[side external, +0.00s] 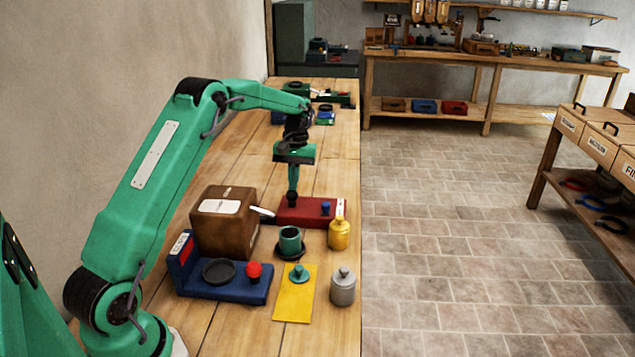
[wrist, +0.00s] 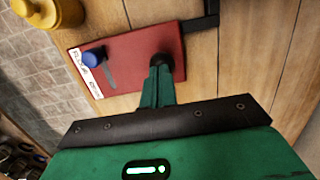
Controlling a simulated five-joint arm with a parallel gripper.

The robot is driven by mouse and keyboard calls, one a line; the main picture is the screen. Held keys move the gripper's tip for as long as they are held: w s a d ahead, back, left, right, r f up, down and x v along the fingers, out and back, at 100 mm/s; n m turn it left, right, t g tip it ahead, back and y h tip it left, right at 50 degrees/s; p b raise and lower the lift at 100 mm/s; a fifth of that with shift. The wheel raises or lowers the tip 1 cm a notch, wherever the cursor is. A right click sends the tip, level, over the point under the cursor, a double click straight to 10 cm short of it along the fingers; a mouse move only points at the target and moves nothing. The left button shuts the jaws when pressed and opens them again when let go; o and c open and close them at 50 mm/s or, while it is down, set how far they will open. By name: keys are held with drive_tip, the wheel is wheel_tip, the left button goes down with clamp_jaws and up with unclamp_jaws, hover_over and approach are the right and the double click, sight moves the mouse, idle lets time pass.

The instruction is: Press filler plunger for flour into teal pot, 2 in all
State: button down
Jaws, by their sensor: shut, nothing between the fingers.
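The red filler base (side external: 312,211) lies on the bench with a blue knob (side external: 325,208) near its right end. In the wrist view the base (wrist: 130,62) carries a white label that seems to read flour, beside the blue knob (wrist: 93,57). My gripper (side external: 292,203) is shut and empty, pointing straight down over the left part of the base. Its tip (wrist: 160,66) meets a dark round shape there; I cannot tell whether that is the plunger or the fingertips, or whether they touch. The teal pot (side external: 290,237) stands upright, open, on a dark saucer (side external: 290,252) in front of the base.
A brown box (side external: 226,235) with a pale spout stands left of the pot. A blue base (side external: 225,288) holds a dark dish and red knob. A teal lid (side external: 299,272) lies on a yellow mat (side external: 294,305). Yellow (side external: 339,234) and grey (side external: 343,288) lidded pots stand near the right edge.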

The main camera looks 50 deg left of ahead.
drive_tip(key=shift+f, duration=1.05)
drive_tip(key=shift+r, duration=0.1)
wheel_tip(320, 180, up, 14)
drive_tip(key=w, duration=0.2)
drive_tip(key=shift+w, duration=0.25)
idle(0.5)
